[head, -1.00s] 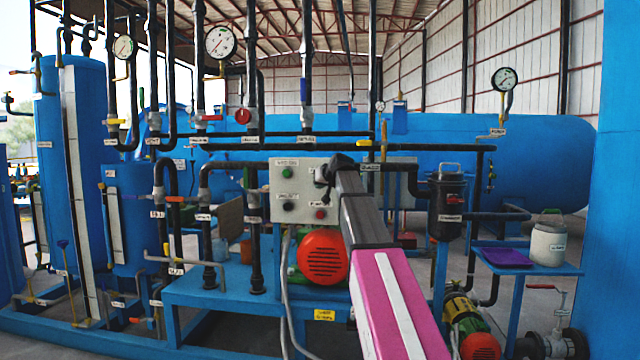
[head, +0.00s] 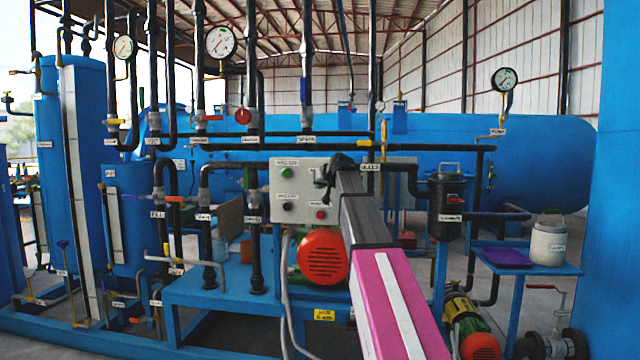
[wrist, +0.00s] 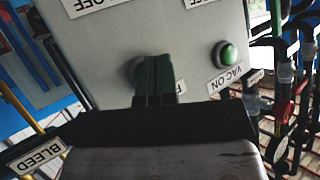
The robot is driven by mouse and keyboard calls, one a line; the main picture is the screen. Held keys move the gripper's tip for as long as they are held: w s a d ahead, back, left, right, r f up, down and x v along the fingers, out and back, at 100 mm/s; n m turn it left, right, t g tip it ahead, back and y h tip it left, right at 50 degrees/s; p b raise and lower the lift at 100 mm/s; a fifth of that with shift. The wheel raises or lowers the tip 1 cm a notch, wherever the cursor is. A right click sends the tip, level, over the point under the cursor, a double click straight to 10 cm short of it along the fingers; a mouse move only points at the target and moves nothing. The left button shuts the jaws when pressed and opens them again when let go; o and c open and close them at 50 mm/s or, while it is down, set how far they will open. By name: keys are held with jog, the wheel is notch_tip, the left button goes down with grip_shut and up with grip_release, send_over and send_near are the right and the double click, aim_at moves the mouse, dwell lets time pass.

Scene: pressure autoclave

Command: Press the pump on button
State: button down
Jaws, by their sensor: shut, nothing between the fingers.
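The light grey control panel (head: 300,202) stands in the middle of the head view. Its green button (head: 287,174) at upper left is labelled VAC ON in the wrist view (wrist: 225,54). A black button (head: 289,206) and a red button (head: 321,214) sit below. My gripper (head: 323,176) is shut and empty, in front of the panel's upper right. In the wrist view its fingers (wrist: 154,78) cover the spot beside VAC ON, where a rounded grey edge and a partly hidden label starting with P show. The pump on button is mostly hidden; I cannot tell whether the fingertips touch it.
A red motor cover (head: 322,257) sits below the panel on a blue frame. Black pipes (head: 254,190) stand left of the panel. A black canister (head: 447,205) stands to the right. A BLEED label (wrist: 38,157) shows at the wrist view's lower left.

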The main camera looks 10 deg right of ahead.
jog(key=shift+w, duration=0.1)
dwell(0.7)
jog(key=shift+w+d, duration=0.15)
jog(key=shift+w, duration=0.15)
